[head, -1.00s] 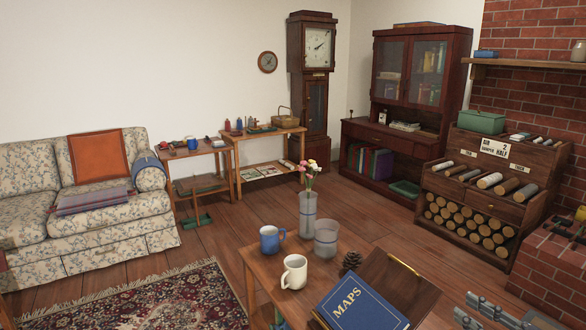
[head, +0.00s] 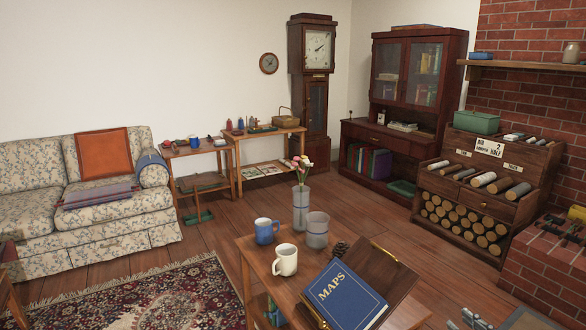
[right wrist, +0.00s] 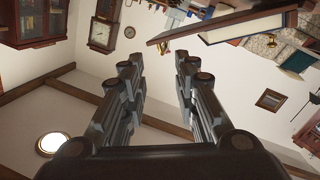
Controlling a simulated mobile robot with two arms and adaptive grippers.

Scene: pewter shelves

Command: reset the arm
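My right gripper (right wrist: 160,72) is in the right wrist view. Its two dark fingers stand apart with nothing between them, so it is open and empty. In the head view, only grey metal parts that look like my right gripper show at the bottom right edge, mostly cut off. They are right of the wooden table (head: 258,268) and in front of the brick hearth (head: 540,272). My left gripper is in neither current view.
The table holds a blue mug (head: 265,232), a cream mug (head: 285,260), a flower vase (head: 300,212), a glass (head: 316,230) and a blue MAPS book (head: 345,296) on a stand. A log rack (head: 470,205) stands at the right. Floor (head: 370,215) shows clear beyond the table.

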